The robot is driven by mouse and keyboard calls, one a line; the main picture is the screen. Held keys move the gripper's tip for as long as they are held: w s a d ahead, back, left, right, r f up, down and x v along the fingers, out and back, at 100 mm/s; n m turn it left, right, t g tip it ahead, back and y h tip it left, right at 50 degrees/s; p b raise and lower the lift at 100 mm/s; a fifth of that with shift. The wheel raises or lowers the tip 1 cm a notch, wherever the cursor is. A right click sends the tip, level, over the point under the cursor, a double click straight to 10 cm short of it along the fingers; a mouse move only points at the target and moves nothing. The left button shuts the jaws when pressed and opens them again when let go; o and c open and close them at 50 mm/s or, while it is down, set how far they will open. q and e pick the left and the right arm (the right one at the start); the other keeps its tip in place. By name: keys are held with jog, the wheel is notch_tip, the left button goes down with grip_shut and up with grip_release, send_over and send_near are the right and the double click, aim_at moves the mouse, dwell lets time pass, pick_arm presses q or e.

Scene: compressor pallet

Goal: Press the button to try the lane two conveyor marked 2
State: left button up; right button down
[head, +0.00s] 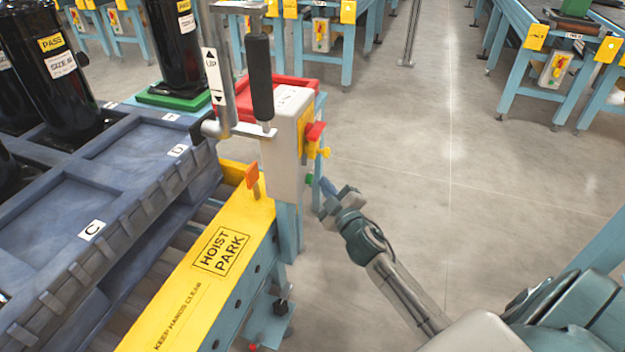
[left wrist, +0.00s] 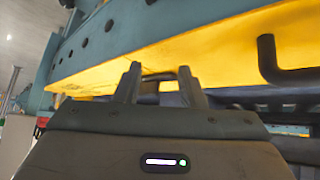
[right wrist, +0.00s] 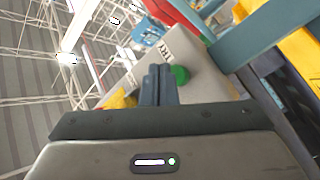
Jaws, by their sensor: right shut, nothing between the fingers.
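A pale grey control box (head: 287,150) stands at the end of the yellow beam, with a red button (head: 316,131), a yellow knob (head: 323,152) and a low green button (head: 309,179) on its right side. My right gripper (head: 328,192) is shut and empty close to the green button. In the right wrist view the green button (right wrist: 181,75) is just right of the shut fingertips (right wrist: 159,72); I cannot tell whether they touch. A label there seems to read TRY. I cannot read a 2 on the box. My left gripper (left wrist: 160,78) is open under the yellow beam.
The yellow HOIST PARK beam (head: 215,265) runs along the conveyor at left. A grey pallet (head: 85,230) carries black compressors (head: 50,75). A hoist handle (head: 259,80) hangs before the box. Blue conveyors stand behind; the floor at right (head: 450,160) is clear.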

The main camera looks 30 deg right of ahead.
pick_arm(q)
jog(key=shift+w+r, duration=0.1)
jog(key=shift+w+r+p, duration=0.15)
jog(key=shift+r+p, duration=0.15)
pick_arm(e)
jog(key=shift+w+a, duration=0.3)
jog(key=shift+w, duration=0.05)
pick_arm(q)
jog(key=shift+s+f, duration=0.15)
jog(key=shift+s, duration=0.05)
